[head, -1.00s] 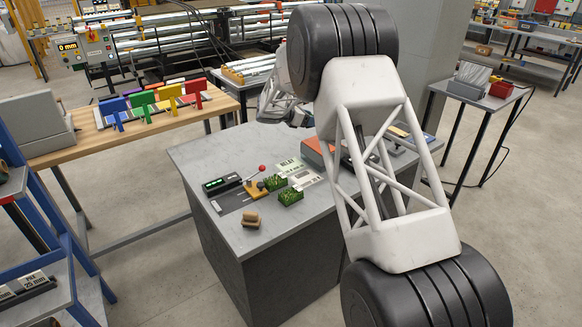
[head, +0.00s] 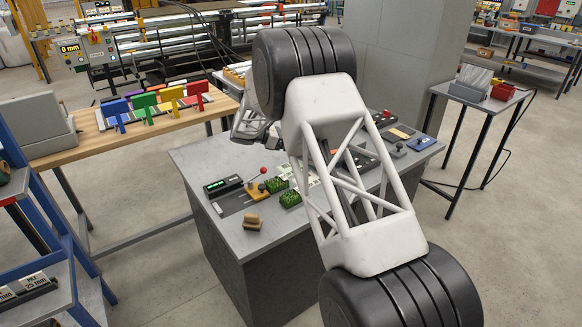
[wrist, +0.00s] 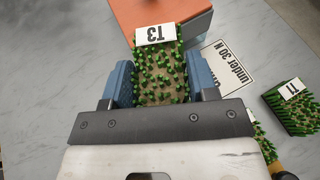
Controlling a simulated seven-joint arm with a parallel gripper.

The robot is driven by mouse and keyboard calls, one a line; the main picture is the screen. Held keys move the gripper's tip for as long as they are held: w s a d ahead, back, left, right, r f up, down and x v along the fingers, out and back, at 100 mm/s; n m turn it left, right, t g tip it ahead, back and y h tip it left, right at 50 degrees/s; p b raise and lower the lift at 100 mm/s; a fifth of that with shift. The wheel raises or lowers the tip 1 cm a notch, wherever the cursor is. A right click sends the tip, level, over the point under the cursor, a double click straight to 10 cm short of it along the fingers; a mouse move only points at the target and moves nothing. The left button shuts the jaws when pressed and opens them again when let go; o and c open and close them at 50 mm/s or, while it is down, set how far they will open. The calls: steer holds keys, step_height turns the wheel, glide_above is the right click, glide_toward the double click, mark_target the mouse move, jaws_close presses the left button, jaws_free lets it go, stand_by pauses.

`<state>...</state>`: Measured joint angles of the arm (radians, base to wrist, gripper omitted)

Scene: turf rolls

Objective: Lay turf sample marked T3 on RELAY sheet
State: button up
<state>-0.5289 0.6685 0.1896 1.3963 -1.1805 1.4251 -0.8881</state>
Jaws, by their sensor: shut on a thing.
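In the wrist view my gripper (wrist: 162,82) is shut on the turf sample T3 (wrist: 160,72), a brown block with green tufts and a white T3 tag. Its blue fingers press on both sides. In the head view white sheets (head: 312,176) lie near the turf samples, partly behind my arm and unreadable.
Turf sample T1 (wrist: 291,106) lies right of T3; another green sample (wrist: 264,146) is partly hidden. An orange-topped box (wrist: 133,14) is just beyond T3. The grey table (head: 215,155) also bears a red-knobbed lever device (head: 259,184) and a brown block (head: 253,222).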

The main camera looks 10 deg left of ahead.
glide_above(289, 168)
steer(key=shift+s+f, duration=0.1)
steer(key=shift+f, duration=2.9)
steer(key=shift+f, duration=0.1)
steer(key=shift+f, duration=1.75)
steer(key=shift+f, duration=0.1)
steer(key=o, duration=1)
steer(key=shift+c, duration=0.2)
steer(key=shift+s+a, duration=0.1)
steer(key=shift+a, duration=0.05)
steer(key=v, duration=1.1)
steer(key=shift+s+a+r, duration=0.15)
steer(key=shift+a+r, duration=0.1)
steer(key=shift+a, duration=0.05)
